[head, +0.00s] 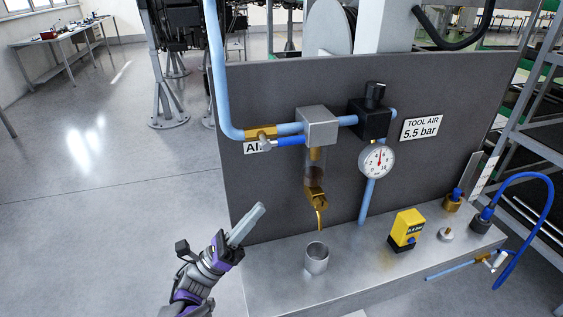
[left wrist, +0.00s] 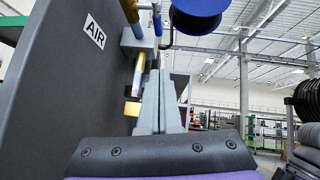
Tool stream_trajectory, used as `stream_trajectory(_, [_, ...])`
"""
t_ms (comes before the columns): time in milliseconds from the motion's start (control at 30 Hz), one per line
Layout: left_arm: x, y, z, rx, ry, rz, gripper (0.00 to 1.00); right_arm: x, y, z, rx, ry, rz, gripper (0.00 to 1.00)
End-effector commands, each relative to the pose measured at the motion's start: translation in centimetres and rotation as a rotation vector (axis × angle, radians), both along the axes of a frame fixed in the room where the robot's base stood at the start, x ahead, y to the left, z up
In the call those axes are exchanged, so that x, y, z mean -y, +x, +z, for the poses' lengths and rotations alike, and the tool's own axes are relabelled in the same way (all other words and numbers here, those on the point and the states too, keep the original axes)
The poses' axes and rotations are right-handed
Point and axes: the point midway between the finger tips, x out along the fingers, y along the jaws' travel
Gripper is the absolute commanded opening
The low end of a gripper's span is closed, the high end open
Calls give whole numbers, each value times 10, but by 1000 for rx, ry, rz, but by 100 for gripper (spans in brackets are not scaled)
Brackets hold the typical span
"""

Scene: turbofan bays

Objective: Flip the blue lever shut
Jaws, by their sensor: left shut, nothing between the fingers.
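The blue lever (head: 290,141) is on the brass valve (head: 262,134) in the light-blue air pipe, beside the AIR label. My right gripper is out of view.
The dark panel (head: 250,90) stands behind the pipes. A brass-ended bowl (head: 315,190) hangs above a metal cup (head: 317,258) on the steel ledge. A gauge (head: 377,160), a yellow block (head: 407,227) and a blue hose (head: 545,190) are to the right. Open floor lies left.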

Motion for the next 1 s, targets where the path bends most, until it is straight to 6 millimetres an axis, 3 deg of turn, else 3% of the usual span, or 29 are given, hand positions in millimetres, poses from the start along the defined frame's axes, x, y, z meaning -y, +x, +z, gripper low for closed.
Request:
stream_trajectory(167, [7,4,9,-1,-2,-1,0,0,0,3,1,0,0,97])
stream_trajectory(600, [64,35,72,-2,-1,-3,0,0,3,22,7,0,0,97])
stream_trajectory(800, [61,41,99,-2,-1,1,0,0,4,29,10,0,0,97])
stream_trajectory(1000, [60,43,109,-2,-1,1,0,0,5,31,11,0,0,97])
